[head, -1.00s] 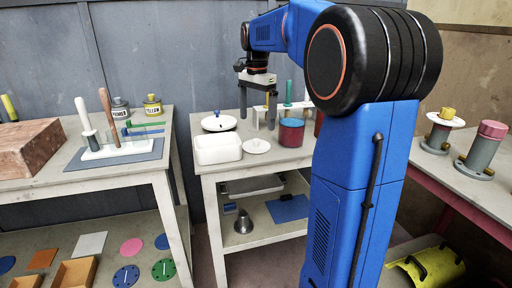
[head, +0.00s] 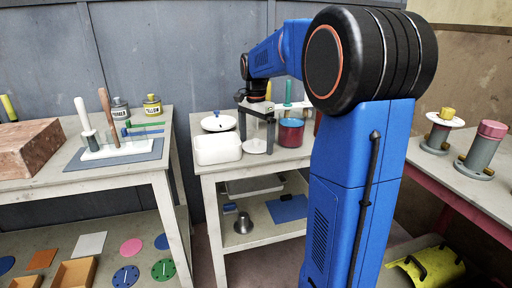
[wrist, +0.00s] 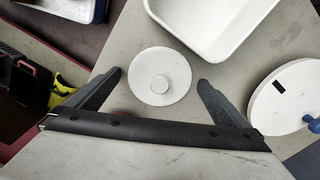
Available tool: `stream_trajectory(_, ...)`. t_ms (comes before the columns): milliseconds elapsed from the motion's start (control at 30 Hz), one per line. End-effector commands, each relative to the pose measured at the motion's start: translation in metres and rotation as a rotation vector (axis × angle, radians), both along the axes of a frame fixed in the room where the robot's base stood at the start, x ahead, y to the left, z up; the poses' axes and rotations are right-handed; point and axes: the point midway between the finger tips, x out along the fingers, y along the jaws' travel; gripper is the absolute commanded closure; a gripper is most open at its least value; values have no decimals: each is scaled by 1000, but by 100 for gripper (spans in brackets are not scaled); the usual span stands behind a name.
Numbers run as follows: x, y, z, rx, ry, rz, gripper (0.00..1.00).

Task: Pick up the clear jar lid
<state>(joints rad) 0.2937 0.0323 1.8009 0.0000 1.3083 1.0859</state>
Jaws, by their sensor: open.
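A pale round lid with a small central knob (wrist: 160,78) lies flat on the table; it looks whitish rather than see-through. It also shows in the head view (head: 256,147), beside the white tray. My gripper (head: 256,141) is open and points down over this lid. In the wrist view my gripper's fingers (wrist: 160,80) stand apart, one on each side of the lid, with a gap on both sides. Nothing is held. How far the fingertips are above the table is hard to tell.
A white tray (head: 218,160) stands left of the lid. A larger white lid with a blue knob (head: 217,123) is behind the tray. A blue-topped dark red jar (head: 290,136) stands close to the right finger. A green post (head: 288,94) rises behind.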

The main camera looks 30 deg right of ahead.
Motion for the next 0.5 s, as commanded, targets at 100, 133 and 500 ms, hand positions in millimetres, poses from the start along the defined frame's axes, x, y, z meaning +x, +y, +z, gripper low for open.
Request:
stream_trajectory(100,0,0,0,0,0,0,2)
stream_trajectory(133,0,0,0,0,0,0,10)
stream_trajectory(500,0,0,0,0,0,0,42)
